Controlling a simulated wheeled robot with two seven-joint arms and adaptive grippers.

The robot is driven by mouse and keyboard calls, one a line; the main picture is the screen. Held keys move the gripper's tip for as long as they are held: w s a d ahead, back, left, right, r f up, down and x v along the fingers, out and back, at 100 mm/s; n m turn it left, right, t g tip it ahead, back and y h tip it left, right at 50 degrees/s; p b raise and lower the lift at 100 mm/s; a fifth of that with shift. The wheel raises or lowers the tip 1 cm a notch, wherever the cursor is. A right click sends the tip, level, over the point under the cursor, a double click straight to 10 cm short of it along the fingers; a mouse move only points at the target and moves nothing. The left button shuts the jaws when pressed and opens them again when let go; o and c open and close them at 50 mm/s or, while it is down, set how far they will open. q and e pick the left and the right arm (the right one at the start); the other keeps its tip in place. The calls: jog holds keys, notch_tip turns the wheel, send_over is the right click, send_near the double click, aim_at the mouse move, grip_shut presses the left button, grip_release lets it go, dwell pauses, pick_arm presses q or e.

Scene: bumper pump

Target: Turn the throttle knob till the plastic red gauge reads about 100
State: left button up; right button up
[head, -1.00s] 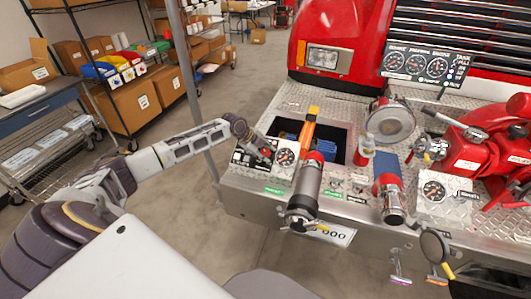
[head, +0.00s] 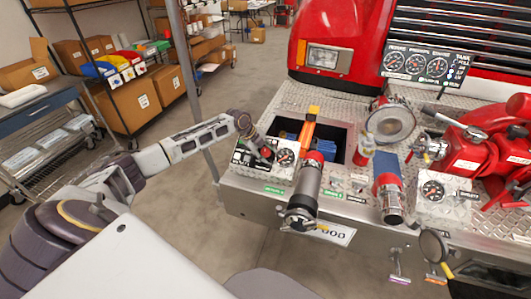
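I cannot tell which gauge is the plastic red one. My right gripper is not seen.
Another panel with a gauge (head: 432,190) lies further right, and a panel with several gauges (head: 424,64) stands behind. A metal post (head: 187,80) rises behind my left arm.

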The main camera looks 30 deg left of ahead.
pick_arm(q)
jog(key=shift+o, duration=1.1)
jog(key=v, duration=1.2)
jog(key=shift+s+f, duration=0.1)
